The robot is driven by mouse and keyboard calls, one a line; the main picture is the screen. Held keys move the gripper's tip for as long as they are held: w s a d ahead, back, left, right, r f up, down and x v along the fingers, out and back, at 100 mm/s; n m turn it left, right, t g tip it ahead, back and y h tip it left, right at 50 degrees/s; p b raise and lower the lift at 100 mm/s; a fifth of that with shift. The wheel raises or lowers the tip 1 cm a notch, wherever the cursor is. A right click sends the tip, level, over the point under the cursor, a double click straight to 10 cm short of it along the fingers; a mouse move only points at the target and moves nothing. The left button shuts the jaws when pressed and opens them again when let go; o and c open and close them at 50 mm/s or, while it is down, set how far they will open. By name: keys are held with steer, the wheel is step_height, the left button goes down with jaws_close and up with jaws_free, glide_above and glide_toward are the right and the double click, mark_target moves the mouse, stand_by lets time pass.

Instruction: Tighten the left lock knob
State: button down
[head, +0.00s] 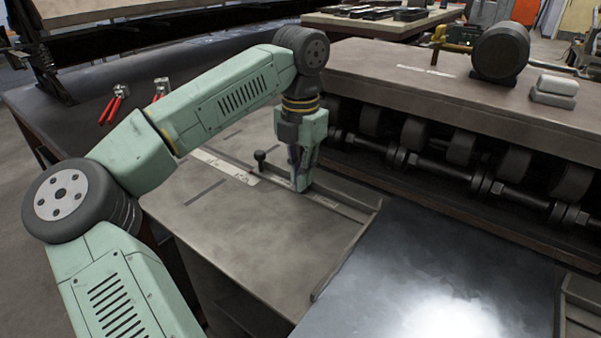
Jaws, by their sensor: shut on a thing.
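My gripper (301,186) points straight down over the steel feed table (225,225), at the slotted guide bar (338,207). Its fingers are shut on the left lock knob, which they hide from this view. A second small black knob (260,157) stands upright on the bar, a little left of my gripper and apart from it. The bar joins an angled side guide (345,262) along the edge of the shiny metal sheet (440,275).
A roller machine (460,148) with a motor (500,52) on top stands behind and right of my gripper. The front of the feed table is clear.

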steer(key=c, duration=2)
jaws_free()
step_height(320, 180, up, 12)
